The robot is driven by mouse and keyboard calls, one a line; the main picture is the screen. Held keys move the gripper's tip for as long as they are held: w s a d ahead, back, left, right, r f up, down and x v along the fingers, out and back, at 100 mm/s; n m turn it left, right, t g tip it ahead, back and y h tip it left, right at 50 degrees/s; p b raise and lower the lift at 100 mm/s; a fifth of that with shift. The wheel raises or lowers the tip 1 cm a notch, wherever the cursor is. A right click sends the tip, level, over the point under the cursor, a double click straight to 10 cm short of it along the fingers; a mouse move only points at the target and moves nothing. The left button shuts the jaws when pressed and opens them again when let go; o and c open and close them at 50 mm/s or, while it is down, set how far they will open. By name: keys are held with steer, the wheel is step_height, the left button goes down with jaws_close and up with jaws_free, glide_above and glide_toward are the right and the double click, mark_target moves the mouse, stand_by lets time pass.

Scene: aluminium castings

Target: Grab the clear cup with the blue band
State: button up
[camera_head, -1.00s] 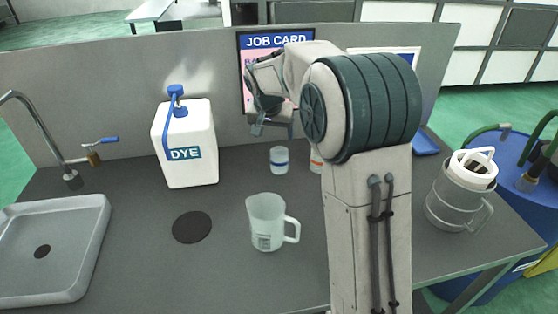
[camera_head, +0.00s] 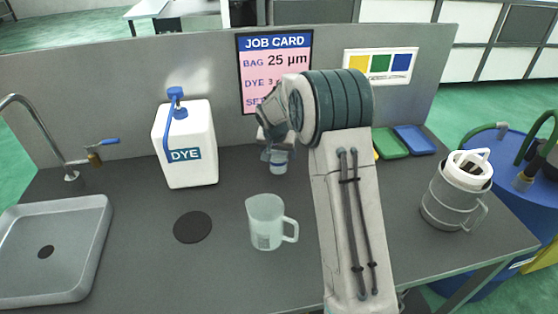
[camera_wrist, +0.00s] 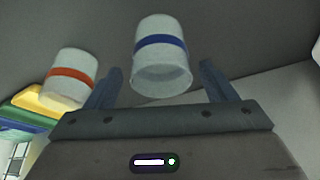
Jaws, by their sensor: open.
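The clear cup with the blue band (camera_wrist: 160,58) stands on the grey bench and shows in the wrist view ahead of my gripper (camera_wrist: 165,85), roughly centred between the two fingers. My gripper is open, with nothing between its fingertips that I can see being touched. In the head view the lower part of the cup (camera_head: 279,167) shows just below my gripper (camera_head: 276,150), which hides its top. A similar cup with an orange band (camera_wrist: 71,76) stands to the left in the wrist view; my arm hides it in the head view.
A pitcher (camera_head: 267,222) stands in front, with a dark round pad (camera_head: 192,227) to its left. A white DYE container (camera_head: 186,148) stands back left. A back panel (camera_head: 210,75) rises behind.

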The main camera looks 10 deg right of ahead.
steer(key=shift+w+f, duration=0.25)
steer(key=shift+f, duration=0.4)
steer(key=c, duration=1.1)
steer(key=shift+o, duration=0.2)
steer(key=shift+r, duration=0.15)
